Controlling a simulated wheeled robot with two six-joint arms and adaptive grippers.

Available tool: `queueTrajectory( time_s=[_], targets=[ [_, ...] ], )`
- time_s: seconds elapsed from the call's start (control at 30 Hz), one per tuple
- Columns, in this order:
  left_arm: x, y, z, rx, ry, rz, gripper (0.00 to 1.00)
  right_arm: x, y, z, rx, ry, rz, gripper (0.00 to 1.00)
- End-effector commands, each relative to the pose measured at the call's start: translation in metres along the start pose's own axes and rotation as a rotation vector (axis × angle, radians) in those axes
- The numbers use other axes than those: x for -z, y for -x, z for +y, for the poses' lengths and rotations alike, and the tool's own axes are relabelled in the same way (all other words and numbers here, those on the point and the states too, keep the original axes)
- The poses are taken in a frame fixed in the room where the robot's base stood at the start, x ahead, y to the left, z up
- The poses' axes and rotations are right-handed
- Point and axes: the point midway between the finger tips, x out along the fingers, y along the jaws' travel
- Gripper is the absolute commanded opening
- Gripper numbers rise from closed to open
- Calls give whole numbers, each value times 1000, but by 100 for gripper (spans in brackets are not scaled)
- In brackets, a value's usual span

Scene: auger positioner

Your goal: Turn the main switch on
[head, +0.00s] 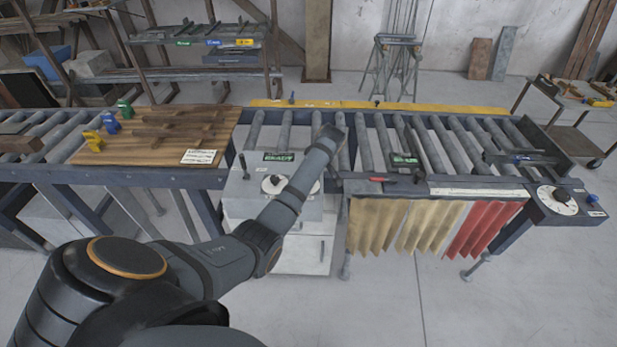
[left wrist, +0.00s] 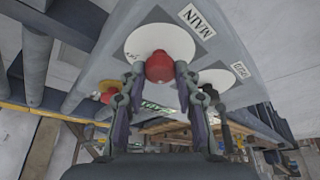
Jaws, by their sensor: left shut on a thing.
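The main switch is a red knob (left wrist: 170,64) on a white disc (left wrist: 145,40) beside a "MAIN" label (left wrist: 197,19) in the left wrist view. My left gripper (left wrist: 160,74) has its two fingers on either side of this knob and is shut on it. In the head view my left arm reaches over the grey cabinet (head: 240,205) and hides the knob and the gripper. My right gripper is in neither view.
A second dial with a black knob (left wrist: 208,91) sits beside the main switch. A yellow and red button (left wrist: 107,95) is on the other side. A green ready sign (head: 283,157) stands behind. Roller conveyors (head: 375,150) flank the cabinet; a wooden board (head: 160,130) lies left.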

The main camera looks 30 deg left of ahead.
Motion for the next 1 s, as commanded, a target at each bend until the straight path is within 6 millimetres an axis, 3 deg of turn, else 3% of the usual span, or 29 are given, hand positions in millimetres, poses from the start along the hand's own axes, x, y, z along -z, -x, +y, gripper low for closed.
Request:
queueTrajectory(
  time_s=[0.6, 0.63, 0.7, 0.77, 1.0],
  targets=[
    [0, 0, 1, 12, 33, 0, 0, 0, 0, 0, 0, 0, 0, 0],
    [0, 0, 1, 12, 33, 0, 35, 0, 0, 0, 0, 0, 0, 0],
    [0, 0, 1, 12, 33, 0, 45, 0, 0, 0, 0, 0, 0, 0],
    [0, 0, 1, 12, 33, 0, 53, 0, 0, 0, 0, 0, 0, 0],
    [0, 0, 0, 13, 32, 0, 53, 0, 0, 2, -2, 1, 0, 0]
  ],
)
